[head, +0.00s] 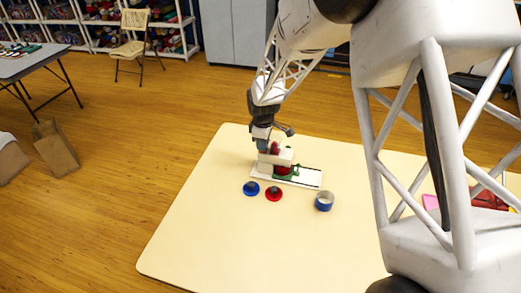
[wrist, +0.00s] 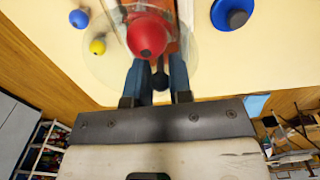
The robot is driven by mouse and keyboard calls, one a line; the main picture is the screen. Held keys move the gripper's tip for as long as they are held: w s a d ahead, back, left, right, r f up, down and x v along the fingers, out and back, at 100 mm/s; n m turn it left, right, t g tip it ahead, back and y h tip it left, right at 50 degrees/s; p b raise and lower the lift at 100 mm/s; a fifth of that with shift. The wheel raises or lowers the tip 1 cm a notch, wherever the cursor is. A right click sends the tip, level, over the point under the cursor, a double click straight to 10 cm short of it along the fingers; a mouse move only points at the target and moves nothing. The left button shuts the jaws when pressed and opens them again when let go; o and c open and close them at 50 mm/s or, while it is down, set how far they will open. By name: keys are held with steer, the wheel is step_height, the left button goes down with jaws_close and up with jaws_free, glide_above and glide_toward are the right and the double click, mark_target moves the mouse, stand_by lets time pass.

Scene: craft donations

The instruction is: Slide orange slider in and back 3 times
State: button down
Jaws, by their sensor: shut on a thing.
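A white track (head: 308,178) lies on the cream table, with a white block and a green part (head: 285,171) on it. My gripper (head: 264,146) is low over the track's left end. In the wrist view its two blue fingers (wrist: 160,62) are shut on the orange slider (wrist: 186,44), with a gap between them. A red ball-shaped knob (wrist: 147,36) stands in front of the slider and hides much of it; it also shows in the head view (head: 275,148). A small dark knob (wrist: 160,80) shows between the fingers. The exact grip point is hidden.
A blue disc (head: 251,188) and a red disc (head: 274,194) lie in front of the track. Blue (wrist: 79,18) and yellow (wrist: 97,46) balls show in the wrist view. The table's front left is clear.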

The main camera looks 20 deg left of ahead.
steer(key=shift+a, duration=0.1)
stand_by(0.5)
steer(key=shift+a, duration=1.8)
steer(key=shift+d, duration=1.85)
stand_by(0.6)
steer(key=shift+a, duration=1.8)
